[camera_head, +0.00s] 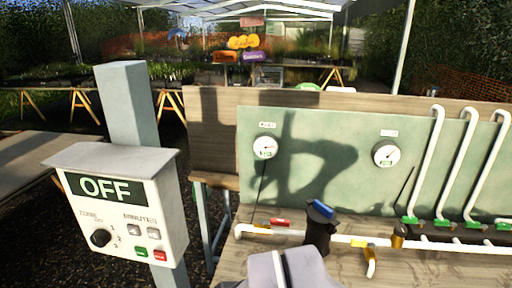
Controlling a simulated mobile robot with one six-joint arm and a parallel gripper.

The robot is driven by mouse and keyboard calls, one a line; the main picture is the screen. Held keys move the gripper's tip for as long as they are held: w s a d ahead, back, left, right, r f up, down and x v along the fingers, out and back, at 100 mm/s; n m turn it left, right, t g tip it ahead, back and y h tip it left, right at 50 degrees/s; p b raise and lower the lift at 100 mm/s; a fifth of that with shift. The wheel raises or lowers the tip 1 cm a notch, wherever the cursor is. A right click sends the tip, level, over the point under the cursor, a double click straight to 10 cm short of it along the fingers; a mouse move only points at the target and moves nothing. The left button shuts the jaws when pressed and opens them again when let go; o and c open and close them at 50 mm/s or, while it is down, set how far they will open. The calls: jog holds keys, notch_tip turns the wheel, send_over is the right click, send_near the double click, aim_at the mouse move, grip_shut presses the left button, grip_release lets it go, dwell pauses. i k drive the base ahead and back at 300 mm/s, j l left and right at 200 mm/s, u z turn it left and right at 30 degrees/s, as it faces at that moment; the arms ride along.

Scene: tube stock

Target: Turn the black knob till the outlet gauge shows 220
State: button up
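Two round white gauges hang on the green panel, a left gauge (265,147) and a right gauge (386,154). Their labels and dial figures are too small to read, so I cannot tell which is the outlet. A dark upright piece with a blue top (320,212) stands in front of the white pipe between them. I cannot tell whether it is my gripper or a fitting. My pale grey arm (280,270) shows just below it. No fingers can be made out, and no black knob is distinct on the pipe.
A grey control box (170,222) at the left reads OFF and has its own black dial (100,238) and several buttons. White risers (435,150) stand at right.

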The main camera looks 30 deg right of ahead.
aim_at(400, 230)
jog(key=z, duration=3.2)
